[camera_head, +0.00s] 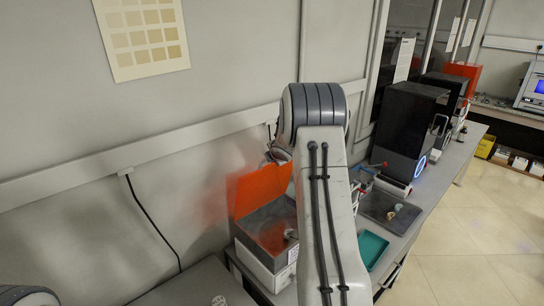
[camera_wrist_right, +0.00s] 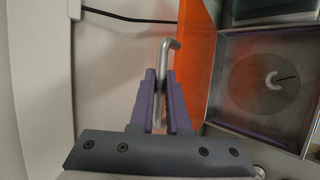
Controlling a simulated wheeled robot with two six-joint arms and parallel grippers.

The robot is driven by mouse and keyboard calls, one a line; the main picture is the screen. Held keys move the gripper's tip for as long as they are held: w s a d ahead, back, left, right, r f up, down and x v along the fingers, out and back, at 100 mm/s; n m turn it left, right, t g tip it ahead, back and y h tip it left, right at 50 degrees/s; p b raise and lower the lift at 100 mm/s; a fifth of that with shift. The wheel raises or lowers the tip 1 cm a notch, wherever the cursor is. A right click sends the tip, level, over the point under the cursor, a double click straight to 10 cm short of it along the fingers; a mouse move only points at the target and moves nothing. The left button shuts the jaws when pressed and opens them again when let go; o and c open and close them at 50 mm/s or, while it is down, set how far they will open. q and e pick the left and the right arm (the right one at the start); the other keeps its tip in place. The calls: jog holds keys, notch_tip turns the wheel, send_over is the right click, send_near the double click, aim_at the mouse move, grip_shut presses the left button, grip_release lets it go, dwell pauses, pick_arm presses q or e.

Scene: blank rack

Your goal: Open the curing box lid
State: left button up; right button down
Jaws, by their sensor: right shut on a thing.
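The curing box (camera_head: 262,262) stands on the counter by the wall, a pale box with an open top and a grey interior. Its orange lid (camera_head: 258,190) stands up steeply at the wall side; it also shows in the right wrist view (camera_wrist_right: 196,62). In that view my right gripper (camera_wrist_right: 161,82) has its purple fingers shut on a bent metal lid handle (camera_wrist_right: 163,56) beside the orange lid. The box interior (camera_wrist_right: 225,100) shows to the right, with a small curved pale thing inside. In the head view my right arm hides part of the box. My left gripper is out of view.
A teal tray (camera_head: 371,250) and a dark plate (camera_head: 391,210) with small pieces lie on the counter beyond my arm. A black machine (camera_head: 408,120) with a blue-lit ring stands farther back. The wall is close behind the lid.

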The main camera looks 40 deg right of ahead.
jog(key=shift+a+f, duration=0.2)
jog(key=shift+f, duration=0.05)
jog(key=c, duration=0.9)
grip_release()
jog(key=shift+s, duration=0.1)
jog(key=shift+f, duration=0.1)
jog(key=shift+s, duration=0.1)
jog(key=v, duration=1)
jog(key=shift+s+d+r, duration=0.1)
jog(key=shift+r, duration=0.5)
